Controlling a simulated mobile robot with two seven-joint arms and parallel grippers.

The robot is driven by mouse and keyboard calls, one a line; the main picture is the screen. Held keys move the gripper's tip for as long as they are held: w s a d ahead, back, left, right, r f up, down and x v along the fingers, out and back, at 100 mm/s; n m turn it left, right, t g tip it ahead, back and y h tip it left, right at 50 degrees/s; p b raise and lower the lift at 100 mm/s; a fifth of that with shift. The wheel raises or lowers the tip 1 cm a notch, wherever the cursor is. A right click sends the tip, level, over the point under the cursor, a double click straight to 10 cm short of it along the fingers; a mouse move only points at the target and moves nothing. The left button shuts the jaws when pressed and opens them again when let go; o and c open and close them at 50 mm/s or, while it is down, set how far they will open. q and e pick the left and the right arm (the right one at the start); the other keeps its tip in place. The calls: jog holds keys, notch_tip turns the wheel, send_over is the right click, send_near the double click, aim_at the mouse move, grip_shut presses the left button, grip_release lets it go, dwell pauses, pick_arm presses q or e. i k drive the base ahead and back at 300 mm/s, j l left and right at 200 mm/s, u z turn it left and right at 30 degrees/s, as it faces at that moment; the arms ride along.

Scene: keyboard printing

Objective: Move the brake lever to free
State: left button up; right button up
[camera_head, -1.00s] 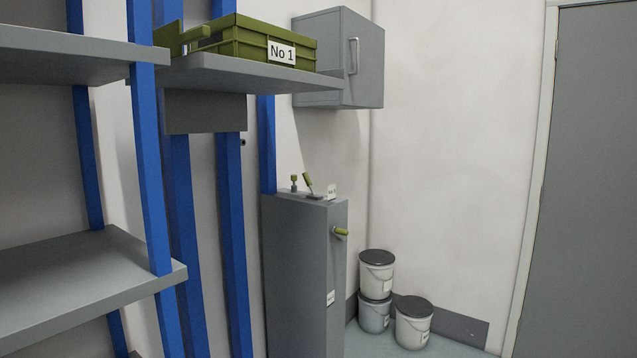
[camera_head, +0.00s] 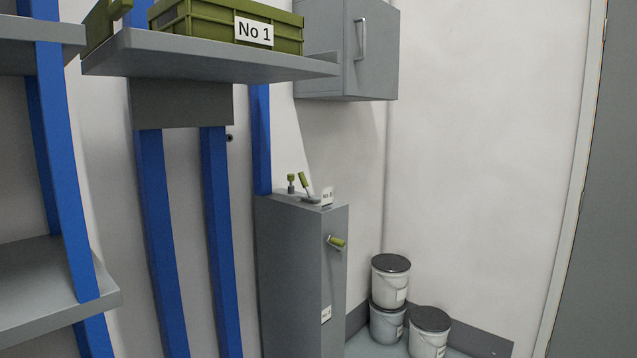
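A tall grey cabinet (camera_head: 290,275) stands ahead against the wall, right of the blue posts. On its top are a lever with a green handle (camera_head: 304,181), tilted to the left, and a short upright green knob (camera_head: 291,180). A small white label (camera_head: 326,196) stands beside the lever; its text is too small to read. A crank with a green handle (camera_head: 337,241) sticks out from the cabinet's right face. I cannot tell from the labels which of these is the brake lever. Neither of my grippers is in view.
A grey shelf (camera_head: 110,62) carrying a green crate (camera_head: 215,22) marked "No 1" juts out at upper left. Lower grey shelf (camera_head: 40,290) at left. Grey wall box (camera_head: 375,60) behind. Several lidded buckets (camera_head: 390,282) stand right of the cabinet. A grey door is at far right.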

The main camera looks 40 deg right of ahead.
aim_at(301, 177)
jog(key=l, duration=0.9)
jog(key=i+l, duration=0.1)
jog(key=l, duration=0.8)
jog(key=l+z, duration=0.1)
jog(key=l, duration=0.8)
jog(key=i+l, duration=0.15)
jog(key=i+j+z, duration=0.6)
jog(key=i, duration=0.2)
